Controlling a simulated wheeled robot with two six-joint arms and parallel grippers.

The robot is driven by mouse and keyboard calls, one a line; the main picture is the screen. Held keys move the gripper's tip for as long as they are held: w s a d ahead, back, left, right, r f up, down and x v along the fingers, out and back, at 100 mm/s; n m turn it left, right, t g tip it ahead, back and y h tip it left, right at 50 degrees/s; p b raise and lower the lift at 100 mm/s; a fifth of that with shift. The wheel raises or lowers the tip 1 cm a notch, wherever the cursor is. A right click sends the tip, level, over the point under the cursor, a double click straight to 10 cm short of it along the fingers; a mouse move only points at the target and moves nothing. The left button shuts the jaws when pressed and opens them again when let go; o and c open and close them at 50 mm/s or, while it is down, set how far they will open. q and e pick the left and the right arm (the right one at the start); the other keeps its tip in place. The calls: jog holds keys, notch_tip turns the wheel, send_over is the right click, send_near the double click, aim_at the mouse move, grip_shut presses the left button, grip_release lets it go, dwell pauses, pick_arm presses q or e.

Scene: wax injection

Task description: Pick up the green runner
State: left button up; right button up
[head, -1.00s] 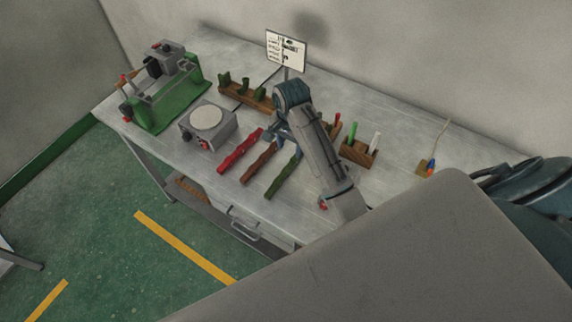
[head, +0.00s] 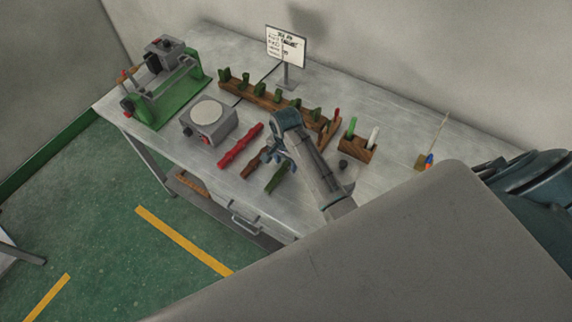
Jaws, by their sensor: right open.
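The green runner (head: 277,180) is a dark green bar lying on the workbench, at the right end of a row of three bars. Only its near part shows; its far part is hidden behind my right gripper and forearm. My right gripper (head: 267,158) is open, pointing down over the far parts of the green and brown bars. I cannot tell whether it touches either bar. A brown bar (head: 250,170) lies just left of the green one, partly covered by the gripper. A red bar (head: 240,146) lies further left, fully in view. My left gripper is not in view.
A wooden rack (head: 237,88) with several green pieces stands behind the bars. A grey round-topped device (head: 209,126) and a green machine (head: 180,100) stand left. A sign (head: 286,47) stands at the back. A wooden block (head: 358,148) with coloured sticks is right.

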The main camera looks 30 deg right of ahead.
jog(key=c, duration=1)
jog(key=shift+r, duration=0.15)
